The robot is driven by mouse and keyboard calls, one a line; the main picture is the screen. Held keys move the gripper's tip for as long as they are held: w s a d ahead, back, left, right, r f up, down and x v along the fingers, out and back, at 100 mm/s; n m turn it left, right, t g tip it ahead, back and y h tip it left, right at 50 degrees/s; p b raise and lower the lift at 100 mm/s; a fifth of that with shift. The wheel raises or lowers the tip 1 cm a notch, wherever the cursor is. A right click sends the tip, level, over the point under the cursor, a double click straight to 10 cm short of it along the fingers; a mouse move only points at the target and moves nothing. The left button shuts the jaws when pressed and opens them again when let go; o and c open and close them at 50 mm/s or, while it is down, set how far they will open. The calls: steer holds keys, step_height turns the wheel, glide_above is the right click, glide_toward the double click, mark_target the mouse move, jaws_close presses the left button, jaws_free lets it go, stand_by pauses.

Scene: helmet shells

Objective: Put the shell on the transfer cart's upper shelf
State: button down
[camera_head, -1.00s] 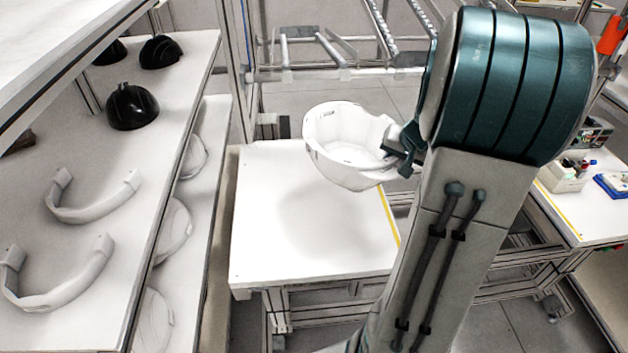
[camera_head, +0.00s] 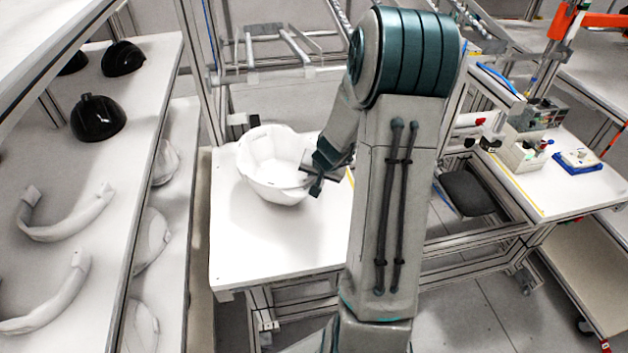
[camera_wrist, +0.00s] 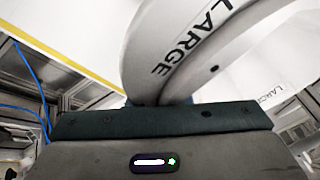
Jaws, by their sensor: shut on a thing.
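A white, bowl-like helmet shell (camera_head: 268,165) is open side up over the white top (camera_head: 275,260) of the cart or table in the middle of the head view. My gripper (camera_head: 313,180) is shut on the shell's right rim. I cannot tell whether the shell touches the surface or hangs just above it. In the wrist view the shell's rim (camera_wrist: 165,60), printed LARGE, rises from behind my gripper (camera_wrist: 155,110). The fingertips are hidden there.
A shelf rack (camera_head: 100,190) on the left holds black shells (camera_head: 98,117) and white curved parts (camera_head: 62,215). A workbench (camera_head: 540,190) with small boxes stands at right. A metal frame (camera_head: 270,50) stands behind. The front of the white top is clear.

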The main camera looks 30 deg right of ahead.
steer(key=shift+f, duration=0.55)
steer(key=shift+f, duration=0.15)
steer(key=c, duration=1.3)
jaws_free()
